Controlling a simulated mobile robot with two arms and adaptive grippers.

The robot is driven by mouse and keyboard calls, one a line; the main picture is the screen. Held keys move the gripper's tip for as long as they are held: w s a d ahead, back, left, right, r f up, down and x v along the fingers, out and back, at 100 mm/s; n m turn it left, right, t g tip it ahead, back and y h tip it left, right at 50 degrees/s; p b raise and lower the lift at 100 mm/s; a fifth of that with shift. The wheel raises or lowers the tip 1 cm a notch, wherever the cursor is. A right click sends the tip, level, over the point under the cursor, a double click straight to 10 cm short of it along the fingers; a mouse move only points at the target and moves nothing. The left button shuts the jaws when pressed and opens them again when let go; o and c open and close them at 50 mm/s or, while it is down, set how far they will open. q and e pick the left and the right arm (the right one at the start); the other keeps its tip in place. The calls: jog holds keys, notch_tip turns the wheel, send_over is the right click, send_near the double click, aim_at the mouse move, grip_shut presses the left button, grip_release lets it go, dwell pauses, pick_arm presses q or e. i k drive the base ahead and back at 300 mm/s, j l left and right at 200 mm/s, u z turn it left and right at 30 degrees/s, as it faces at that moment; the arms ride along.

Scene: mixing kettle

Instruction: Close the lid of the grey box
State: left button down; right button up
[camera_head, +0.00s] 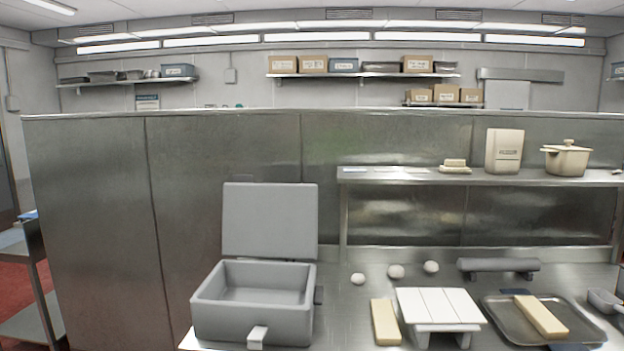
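The grey box (252,313) stands on the left part of the steel worktop. Its lid (269,221) is open and stands nearly upright at the back edge. The inside of the box looks empty. A small light latch or tab (257,337) is on its front wall. A small dark part shows at its right side. Neither of my grippers is in the head view.
Right of the box on the worktop (345,325) are a pale block (385,322), a white slatted stand (438,306), several white balls, a dark bar (498,265) and a metal tray (585,330). A raised shelf (400,176) holds a canister (504,150) and pot (566,160).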

aim_at(260, 220)
jog(key=i+j+z, duration=0.65)
jog(key=j, duration=0.2)
jog(key=j+z, duration=0.2)
jog(key=i+j+z, duration=0.1)
jog(key=j+z, duration=0.15)
jog(key=j, duration=0.25)
jog(key=i+j+z, duration=0.2)
jog(key=j, duration=0.15)
jog(key=k, duration=0.1)
